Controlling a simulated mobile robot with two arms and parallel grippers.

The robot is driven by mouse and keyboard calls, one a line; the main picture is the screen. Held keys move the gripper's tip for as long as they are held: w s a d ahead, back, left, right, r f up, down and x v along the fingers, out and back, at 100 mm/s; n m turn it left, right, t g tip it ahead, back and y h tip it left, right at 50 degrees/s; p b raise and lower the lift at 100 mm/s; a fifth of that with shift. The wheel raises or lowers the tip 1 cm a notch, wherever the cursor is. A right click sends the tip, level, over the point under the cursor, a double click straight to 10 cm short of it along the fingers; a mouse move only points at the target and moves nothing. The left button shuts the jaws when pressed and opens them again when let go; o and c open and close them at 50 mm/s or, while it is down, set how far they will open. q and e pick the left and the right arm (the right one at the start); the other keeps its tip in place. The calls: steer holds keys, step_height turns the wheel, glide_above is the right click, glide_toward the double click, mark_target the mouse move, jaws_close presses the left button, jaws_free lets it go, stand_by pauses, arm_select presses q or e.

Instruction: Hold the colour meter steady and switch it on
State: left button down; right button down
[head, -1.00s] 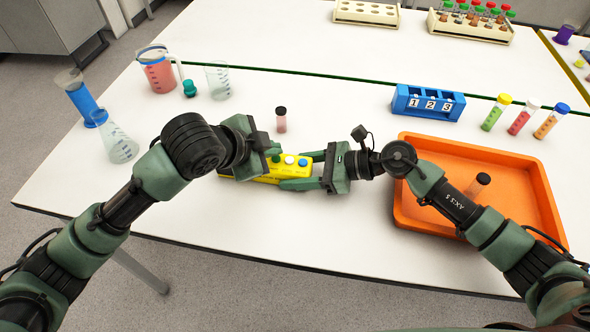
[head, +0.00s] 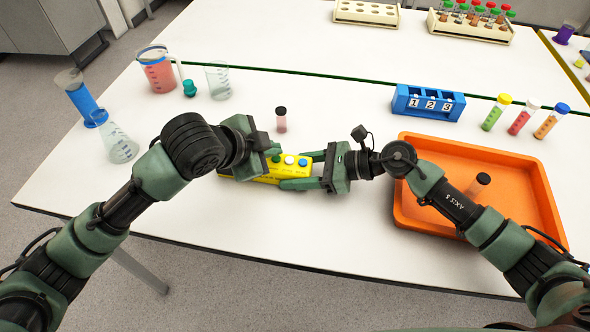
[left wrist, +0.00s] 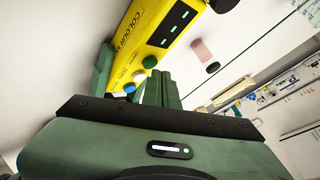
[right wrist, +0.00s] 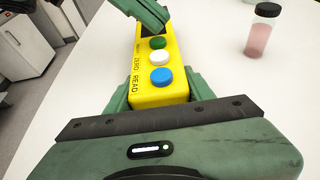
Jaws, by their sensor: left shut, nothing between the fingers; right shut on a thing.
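The yellow colour meter (head: 268,172) lies on the white table between my grippers. Its green button (right wrist: 157,43), white button (right wrist: 159,57) and blue button (right wrist: 161,76) show in the right wrist view, with READ beside the blue one. My right gripper (right wrist: 160,92) is shut on the meter's blue-button end, one finger along each side. My left gripper (head: 274,153) is shut and empty, its tips close to the green button; I cannot tell whether they touch it. In the left wrist view the meter's dark display (left wrist: 176,24) carries short pale-green marks.
A small dark-capped pink vial (head: 281,120) stands just behind the meter. An orange tray (head: 420,238) lies under my right arm. A blue numbered rack (head: 428,104) and several capped tubes stand behind it. Beakers and a flask (head: 119,146) stand at the left.

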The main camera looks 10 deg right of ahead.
mark_target(273, 162)
arm_select(q)
steer(key=shift+r, duration=0.2)
step_height(273, 162, up, 6)
steer(key=shift+f, duration=0.1)
stand_by(0.6)
arm_select(e)
steer(key=shift+c, duration=2.4)
jaws_free()
